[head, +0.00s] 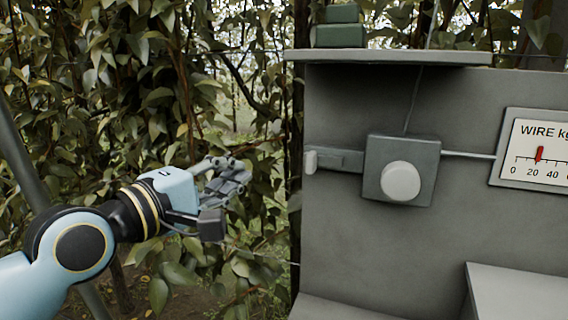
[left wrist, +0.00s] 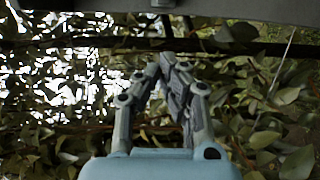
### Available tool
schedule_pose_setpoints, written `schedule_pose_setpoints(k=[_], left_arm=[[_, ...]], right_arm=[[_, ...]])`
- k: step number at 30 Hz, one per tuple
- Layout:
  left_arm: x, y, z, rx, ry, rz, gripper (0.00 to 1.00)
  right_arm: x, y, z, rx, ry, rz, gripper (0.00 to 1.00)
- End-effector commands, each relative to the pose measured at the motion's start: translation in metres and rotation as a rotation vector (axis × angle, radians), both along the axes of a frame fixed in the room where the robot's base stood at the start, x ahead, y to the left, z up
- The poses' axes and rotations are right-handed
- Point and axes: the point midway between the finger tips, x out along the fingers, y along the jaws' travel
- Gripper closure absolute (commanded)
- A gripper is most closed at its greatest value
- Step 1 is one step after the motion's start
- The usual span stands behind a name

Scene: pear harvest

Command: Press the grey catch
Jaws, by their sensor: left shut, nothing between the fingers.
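A square grey box (head: 372,190) is mounted on the upright grey panel, with a pale round knob (head: 401,181) on its front. A short grey bar (head: 342,160) runs left from the box to a pale upright tab (head: 311,160) at the panel's left edge. Which of these parts is the grey catch, I cannot tell for certain. My left gripper (head: 240,174) is shut and empty, left of the panel and apart from the tab in the picture. Its closed fingers (left wrist: 169,62) show in the left wrist view against leaves. My right gripper is not in view.
The grey panel (head: 350,240) has a shelf (head: 400,57) on top with green blocks (head: 340,36). A wire gauge (head: 538,150) with a red pointer sits at right. A grey ledge (head: 525,290) juts out below. Leafy branches (head: 90,120) surround my left arm.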

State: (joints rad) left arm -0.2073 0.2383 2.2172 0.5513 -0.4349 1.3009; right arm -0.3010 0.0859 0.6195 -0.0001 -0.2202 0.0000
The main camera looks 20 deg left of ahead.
Motion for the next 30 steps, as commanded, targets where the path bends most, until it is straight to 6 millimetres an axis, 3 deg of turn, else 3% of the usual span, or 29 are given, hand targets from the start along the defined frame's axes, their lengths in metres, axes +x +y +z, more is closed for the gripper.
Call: schedule_pose_setpoints(k=[6,11,18,30], left_arm=[[0.047,-0.013,0.002,-0.006,-0.002,0.001,1.0],[0.075,-0.025,0.002,-0.007,0.001,-0.001,1.0],[0.071,-0.055,0.001,-0.005,0.002,0.001,1.0],[0.071,-0.061,-0.001,-0.001,0.001,0.001,1.0]], right_arm=[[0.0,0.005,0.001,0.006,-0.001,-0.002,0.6],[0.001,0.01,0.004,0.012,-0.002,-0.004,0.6],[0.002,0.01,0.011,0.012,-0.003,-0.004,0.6],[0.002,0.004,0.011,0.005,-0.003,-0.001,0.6]])
